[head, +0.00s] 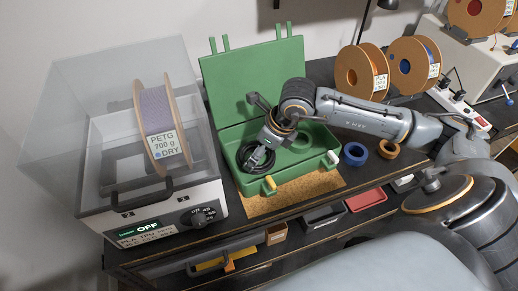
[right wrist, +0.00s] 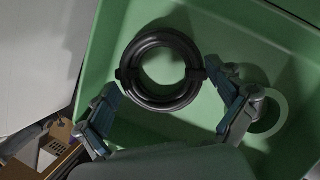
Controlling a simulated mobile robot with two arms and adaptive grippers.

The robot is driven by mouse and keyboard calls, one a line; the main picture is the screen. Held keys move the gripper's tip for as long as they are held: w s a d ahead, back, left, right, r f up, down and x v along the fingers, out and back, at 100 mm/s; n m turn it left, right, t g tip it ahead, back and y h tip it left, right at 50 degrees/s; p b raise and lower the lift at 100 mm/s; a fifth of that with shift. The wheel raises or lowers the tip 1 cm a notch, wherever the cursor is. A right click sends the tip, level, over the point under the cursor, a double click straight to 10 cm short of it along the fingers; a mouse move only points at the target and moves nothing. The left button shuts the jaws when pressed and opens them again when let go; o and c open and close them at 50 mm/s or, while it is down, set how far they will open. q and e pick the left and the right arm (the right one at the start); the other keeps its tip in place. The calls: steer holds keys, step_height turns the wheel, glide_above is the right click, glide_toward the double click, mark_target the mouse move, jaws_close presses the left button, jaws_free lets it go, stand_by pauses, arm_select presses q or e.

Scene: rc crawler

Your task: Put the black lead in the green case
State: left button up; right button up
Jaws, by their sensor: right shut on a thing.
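The green case (head: 319,163) stands open on the bench, its lid tilted up at the back. My right gripper (head: 262,150) reaches down into the left part of the case. It is shut on the black lead (head: 256,158), a coil with ties at its sides. In the right wrist view the black lead (right wrist: 160,103) lies between the two fingertips of the right gripper (right wrist: 161,78), with the case's green floor (right wrist: 222,32) behind it. I cannot tell whether the coil touches the floor. My left gripper is not in view.
A filament dryer (head: 150,205) with a clear lid and a spool stands left of the case. Blue (head: 354,153) and orange (head: 389,149) rings lie to its right. Spools (head: 361,72) stand behind. A round ring shape (right wrist: 268,113) shows inside the case.

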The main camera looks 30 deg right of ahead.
steer(key=shift+f, duration=0.2)
steer(key=o, duration=0.9)
steer(key=shift+r, duration=0.15)
steer(key=shift+r, duration=0.2)
steer(key=b+v, duration=0.2)
steer(key=v, duration=0.9)
steer(key=shift+s+r, duration=0.2)
steer(key=shift+r, duration=0.15)
